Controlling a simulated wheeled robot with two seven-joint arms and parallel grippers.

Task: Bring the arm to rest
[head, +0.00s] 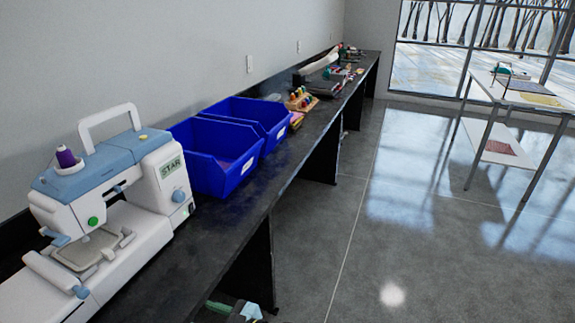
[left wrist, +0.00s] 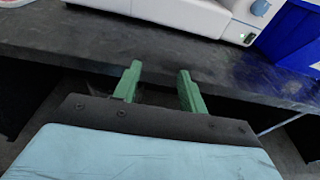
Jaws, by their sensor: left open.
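My left gripper (left wrist: 159,83) shows in the left wrist view with its two green fingers apart and nothing between them. It is in front of the edge of the dark bench (left wrist: 90,42), below the white sewing machine. In the head view only a small part of my left gripper (head: 222,308) shows at the bottom edge, beside the bench front. My right gripper is in neither view.
The dark bench (head: 225,215) runs along the wall with a sewing machine (head: 150,232), two blue bins (head: 205,170), (head: 262,112) and several small items further back. A white table (head: 515,97) stands at the right. The floor between is clear.

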